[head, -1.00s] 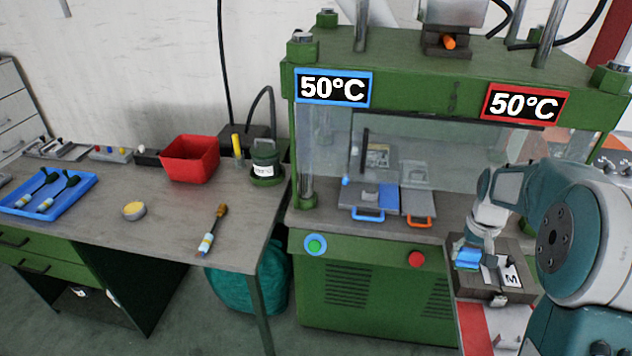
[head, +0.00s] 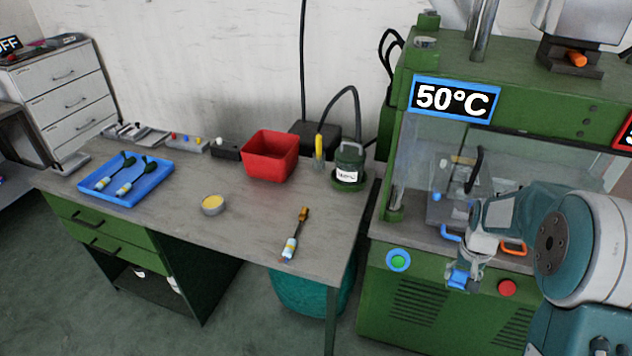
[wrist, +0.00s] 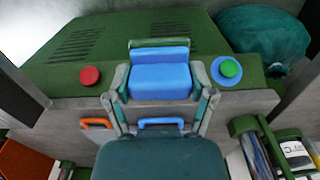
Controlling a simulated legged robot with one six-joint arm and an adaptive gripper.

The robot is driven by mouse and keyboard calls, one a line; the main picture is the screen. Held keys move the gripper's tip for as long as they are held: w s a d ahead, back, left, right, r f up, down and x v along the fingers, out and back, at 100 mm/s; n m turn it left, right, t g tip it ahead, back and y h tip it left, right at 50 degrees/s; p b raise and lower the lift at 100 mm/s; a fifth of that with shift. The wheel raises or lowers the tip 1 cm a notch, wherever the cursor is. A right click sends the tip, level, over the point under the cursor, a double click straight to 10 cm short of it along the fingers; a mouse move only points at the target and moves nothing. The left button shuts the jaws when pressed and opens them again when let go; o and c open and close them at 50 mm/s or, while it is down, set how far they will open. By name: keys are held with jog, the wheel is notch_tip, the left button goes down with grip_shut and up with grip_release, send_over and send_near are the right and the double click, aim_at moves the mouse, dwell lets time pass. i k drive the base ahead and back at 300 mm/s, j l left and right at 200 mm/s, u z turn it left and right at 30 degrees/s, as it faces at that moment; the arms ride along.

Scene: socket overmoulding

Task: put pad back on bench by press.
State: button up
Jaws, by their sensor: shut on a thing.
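The pad (wrist: 160,80) is a bright blue block with a dark green strip along its far edge in the wrist view. My gripper (wrist: 160,72) is shut on it, one finger at each side. In the head view the blue pad (head: 459,279) hangs under my gripper (head: 462,268), in front of the green press. The bench (head: 235,235) stands left of the press, with bare grey top along its front and right part. The pad is held clear of the bench.
On the bench are a blue tray (head: 126,194) with two brushes, a yellow-filled tin (head: 213,205), a red bin (head: 270,155), a lone brush (head: 291,248) and a green canister (head: 348,168). The press (head: 420,285) has a green button (head: 398,261) and a red one (head: 507,288).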

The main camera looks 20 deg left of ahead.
aim_at(271, 205)
jog(key=i+j, duration=0.1)
jog(key=j, duration=1.15)
jog(key=i+j, duration=0.15)
jog(key=j, duration=0.45)
